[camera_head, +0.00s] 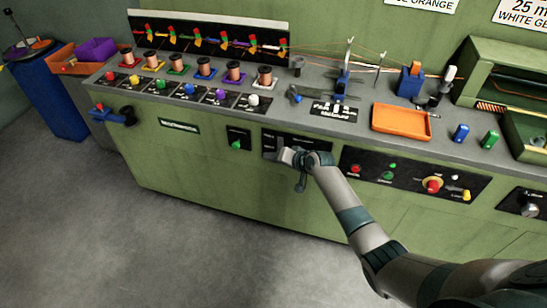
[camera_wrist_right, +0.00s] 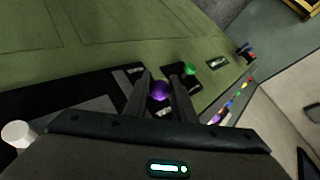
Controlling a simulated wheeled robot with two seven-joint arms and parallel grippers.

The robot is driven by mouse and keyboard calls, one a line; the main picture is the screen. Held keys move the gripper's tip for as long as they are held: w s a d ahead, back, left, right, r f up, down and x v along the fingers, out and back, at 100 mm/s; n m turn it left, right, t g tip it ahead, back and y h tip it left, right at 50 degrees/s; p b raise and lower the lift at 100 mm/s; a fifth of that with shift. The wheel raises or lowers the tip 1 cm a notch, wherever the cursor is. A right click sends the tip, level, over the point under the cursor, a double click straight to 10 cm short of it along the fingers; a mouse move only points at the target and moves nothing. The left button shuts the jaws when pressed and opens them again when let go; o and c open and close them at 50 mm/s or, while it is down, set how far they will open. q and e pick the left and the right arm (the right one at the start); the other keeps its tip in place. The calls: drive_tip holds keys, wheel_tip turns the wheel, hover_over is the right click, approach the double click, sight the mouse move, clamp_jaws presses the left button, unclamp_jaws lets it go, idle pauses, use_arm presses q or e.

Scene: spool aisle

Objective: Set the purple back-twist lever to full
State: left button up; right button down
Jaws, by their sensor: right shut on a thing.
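The purple lever's knob (camera_wrist_right: 159,90) shows between the two fingers of my right gripper in the right wrist view. My right gripper (camera_head: 283,154) reaches the front of the green bench and is shut on this knob. In the head view the gripper hides the knob. A black panel (camera_head: 318,146) with small white lettering, too small to read, lies behind the gripper. The lever's exact setting cannot be told. My left gripper is in neither view.
A green knob on a black plate (camera_head: 237,143) is left of the lever. A panel with red, green and yellow controls (camera_head: 410,178) is to the right. Spools (camera_head: 206,66) and an orange tray (camera_head: 401,121) stand on the bench top. The floor (camera_head: 200,240) in front is clear.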

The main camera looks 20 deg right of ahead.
drive_tip(key=shift+w+d+r+t, duration=0.15)
drive_tip(key=shift+w+d+r, duration=0.1)
drive_tip(key=shift+r, duration=0.25)
drive_tip(key=shift+w+d+r+t, duration=0.15)
drive_tip(key=shift+w+r, duration=0.1)
drive_tip(key=shift+r, duration=0.2)
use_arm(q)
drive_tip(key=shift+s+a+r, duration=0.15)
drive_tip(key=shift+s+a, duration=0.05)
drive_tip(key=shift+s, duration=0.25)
use_arm(e)
drive_tip(key=c, duration=1.5)
unclamp_jaws()
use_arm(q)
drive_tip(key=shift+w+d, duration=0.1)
use_arm(e)
drive_tip(key=shift+s+f, duration=0.1)
drive_tip(key=shift+f, duration=0.05)
